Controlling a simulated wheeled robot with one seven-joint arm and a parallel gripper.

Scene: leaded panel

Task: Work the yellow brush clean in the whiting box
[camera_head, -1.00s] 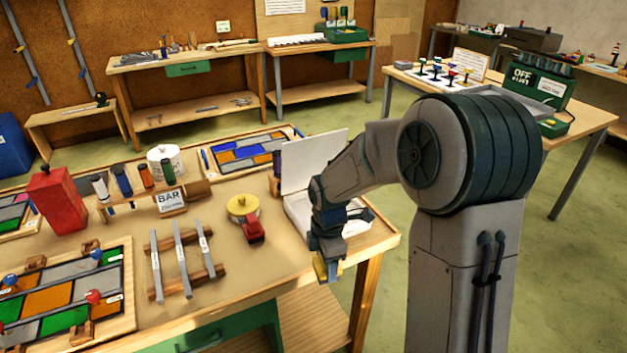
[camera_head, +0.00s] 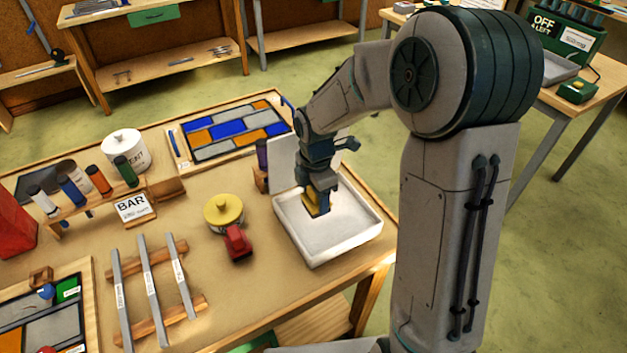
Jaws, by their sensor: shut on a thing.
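My gripper (camera_head: 318,192) is shut on the yellow brush (camera_head: 316,208), pointing down. It holds the brush over the left-back part of the open whiting box (camera_head: 311,262), a shallow white tray with pale contents, at the right end of the bench. The brush's lower end appears at or just above the whiting; I cannot tell whether it touches. The raised white lid (camera_head: 284,165) stands behind the box, partly hidden by my gripper.
A yellow-lidded tin (camera_head: 223,212) and a red-handled object (camera_head: 238,243) stand left of the box. Grey lead bars (camera_head: 151,285) lie on wooden rests (camera_head: 160,322). A glass panel (camera_head: 220,130) lies behind. A dark bottle (camera_head: 262,160) stands beside the lid. Bare bench lies in front of the box.

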